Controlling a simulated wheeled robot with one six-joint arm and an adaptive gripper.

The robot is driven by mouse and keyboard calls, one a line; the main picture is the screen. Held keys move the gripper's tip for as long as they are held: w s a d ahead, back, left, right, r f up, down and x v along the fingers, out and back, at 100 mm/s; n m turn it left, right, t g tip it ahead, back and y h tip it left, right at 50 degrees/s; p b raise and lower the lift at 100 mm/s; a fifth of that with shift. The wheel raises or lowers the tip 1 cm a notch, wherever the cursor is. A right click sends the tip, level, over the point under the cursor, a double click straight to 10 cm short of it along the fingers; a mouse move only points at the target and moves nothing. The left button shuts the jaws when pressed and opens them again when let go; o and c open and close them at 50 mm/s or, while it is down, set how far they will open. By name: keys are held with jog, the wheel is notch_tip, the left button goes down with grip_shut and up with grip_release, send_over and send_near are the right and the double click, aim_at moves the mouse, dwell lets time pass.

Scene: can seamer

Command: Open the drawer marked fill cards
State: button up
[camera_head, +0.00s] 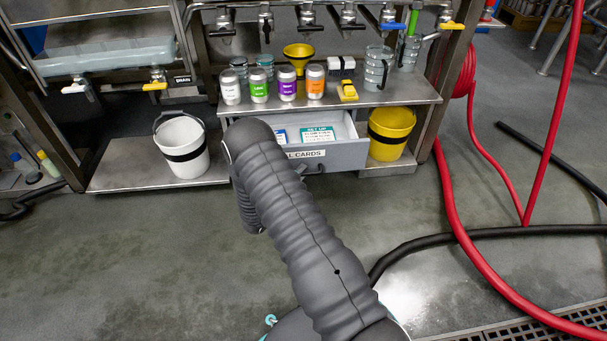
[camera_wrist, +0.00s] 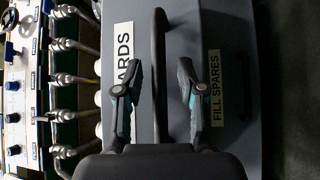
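The drawer marked fill cards (camera_head: 345,157) stands pulled out below the steel shelf in the head view. Its label reads "L CARDS", the rest covered by my arm. A blue card and a teal-edged card (camera_head: 318,134) lie inside. In the wrist view, its label (camera_wrist: 124,60) shows only "ARDS". A dark bar handle (camera_wrist: 159,50) runs between the two fingers of my gripper (camera_wrist: 157,80). The fingers are apart, with a visible gap on each side of the bar. In the head view my arm hides the gripper.
A "FILL SPARES" label (camera_wrist: 216,88) shows beside the right finger in the wrist view. White (camera_head: 183,150) and yellow (camera_head: 390,135) buckets flank the drawer. Several cans stand on the shelf (camera_head: 385,98) above. Red (camera_head: 455,220) and black hoses lie on the right floor.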

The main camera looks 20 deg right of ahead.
jog(key=v, duration=1.2)
jog(key=shift+d, duration=0.1)
